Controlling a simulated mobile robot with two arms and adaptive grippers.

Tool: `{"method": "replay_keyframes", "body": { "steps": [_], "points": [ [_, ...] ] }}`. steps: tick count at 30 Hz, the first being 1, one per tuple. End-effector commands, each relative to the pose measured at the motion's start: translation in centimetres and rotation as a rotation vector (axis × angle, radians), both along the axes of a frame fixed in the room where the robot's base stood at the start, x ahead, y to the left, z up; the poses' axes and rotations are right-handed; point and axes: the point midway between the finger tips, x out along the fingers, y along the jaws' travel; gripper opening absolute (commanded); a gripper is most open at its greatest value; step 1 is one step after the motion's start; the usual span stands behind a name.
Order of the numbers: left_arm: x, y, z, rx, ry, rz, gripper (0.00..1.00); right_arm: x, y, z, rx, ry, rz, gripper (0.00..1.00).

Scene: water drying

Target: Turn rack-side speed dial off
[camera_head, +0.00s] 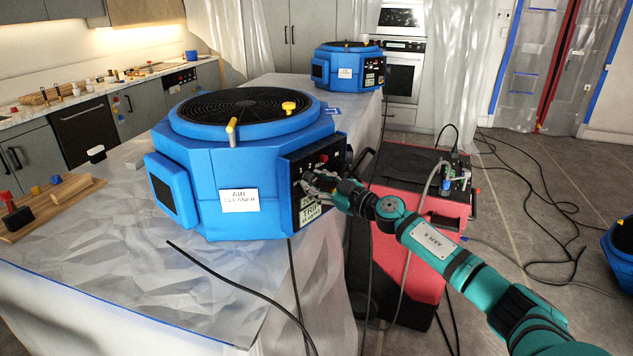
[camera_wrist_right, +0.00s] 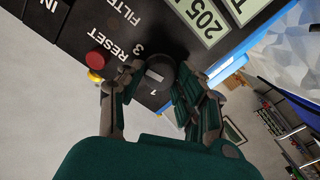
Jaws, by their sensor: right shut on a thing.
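A blue air cleaner (camera_head: 220,150) with a round black grille on top stands on the covered table. Its black control panel (camera_head: 322,160) faces right. My right gripper (camera_head: 306,183) is at that panel. In the right wrist view, my right gripper (camera_wrist_right: 160,80) is shut on a round black dial (camera_wrist_right: 157,72), with a finger on each side. The dial has a pale mark on its face, and the figures 3 and 1 are printed beside it. The fingers hide part of the dial's rim. My left gripper is not in view.
A red reset button (camera_wrist_right: 98,60) sits close to the dial. A second blue air cleaner (camera_head: 347,67) stands farther back. A red and black machine (camera_head: 415,185) stands on the floor near my right arm. Cables lie on the floor and a black cable hangs over the table.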

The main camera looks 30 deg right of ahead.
Motion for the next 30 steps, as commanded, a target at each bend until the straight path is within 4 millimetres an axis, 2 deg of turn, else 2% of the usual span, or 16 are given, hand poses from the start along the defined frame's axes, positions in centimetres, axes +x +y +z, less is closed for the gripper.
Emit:
{"method": "replay_keyframes", "body": {
  "steps": [13,30],
  "points": [
    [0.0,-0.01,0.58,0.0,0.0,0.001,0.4,0.01,0.01,0.05,-0.4,-0.111,-0.001,0.02],
    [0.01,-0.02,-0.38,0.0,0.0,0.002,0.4,-0.01,0.06,-0.12,-0.923,-0.256,0.001,0.02]
  ]
}}
